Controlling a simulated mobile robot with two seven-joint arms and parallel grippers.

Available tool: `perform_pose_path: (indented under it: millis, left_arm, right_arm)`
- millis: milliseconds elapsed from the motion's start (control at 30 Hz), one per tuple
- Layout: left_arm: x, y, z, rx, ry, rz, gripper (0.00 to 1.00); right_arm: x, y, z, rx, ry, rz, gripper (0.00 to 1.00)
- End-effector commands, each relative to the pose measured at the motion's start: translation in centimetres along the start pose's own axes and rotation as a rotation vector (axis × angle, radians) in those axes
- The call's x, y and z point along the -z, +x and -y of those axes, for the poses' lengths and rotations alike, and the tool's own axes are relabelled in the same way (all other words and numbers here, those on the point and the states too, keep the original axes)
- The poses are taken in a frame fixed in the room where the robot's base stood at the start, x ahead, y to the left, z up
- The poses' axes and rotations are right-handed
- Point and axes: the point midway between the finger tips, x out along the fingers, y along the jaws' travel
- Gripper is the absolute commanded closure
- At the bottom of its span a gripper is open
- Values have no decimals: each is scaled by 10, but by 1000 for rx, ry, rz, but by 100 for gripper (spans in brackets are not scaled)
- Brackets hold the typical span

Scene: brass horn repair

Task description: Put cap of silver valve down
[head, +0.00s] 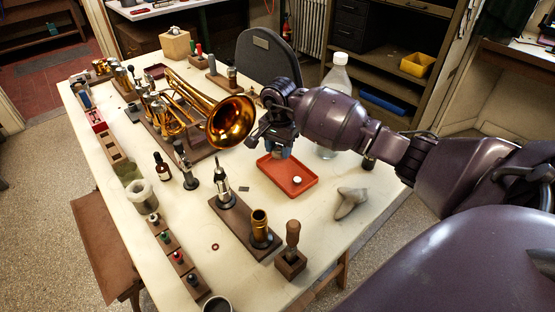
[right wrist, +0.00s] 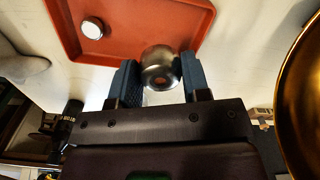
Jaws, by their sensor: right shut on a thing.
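My right gripper (head: 278,150) is over the far left part of the orange-red tray (head: 295,186). In the right wrist view, its blue-padded fingers (right wrist: 160,80) are shut on a round silver cap (right wrist: 160,66). The cap is in front of the tray's edge in that view; its height above the tray is hard to tell. A small white-topped round piece (head: 297,180) lies in the tray, and it also shows in the right wrist view (right wrist: 92,28). A silver valve (head: 221,181) stands upright on a wooden block left of the tray. My left gripper is not in view.
The brass horn (head: 228,120) lies close left of my right gripper. A clear bottle (head: 336,80) stands behind my right arm. A grey cloth-like lump (head: 350,202) lies right of the tray. A wooden-handled tool (head: 292,240) stands in front. Bare table lies around the tray's front.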

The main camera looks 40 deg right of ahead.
Motion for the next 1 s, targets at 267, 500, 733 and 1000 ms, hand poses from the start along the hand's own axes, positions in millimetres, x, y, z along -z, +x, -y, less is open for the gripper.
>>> perform_pose_path:
  millis: [267,500,733,1000]
  left_arm:
    - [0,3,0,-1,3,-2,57]
    - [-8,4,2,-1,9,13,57]
    - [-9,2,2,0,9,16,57]
    - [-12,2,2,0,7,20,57]
  right_arm:
    - [0,22,0,-2,2,3,85]
    - [0,46,0,0,1,1,85]
    - [0,45,0,1,0,-1,85]
    - [0,48,0,1,0,-1,46]
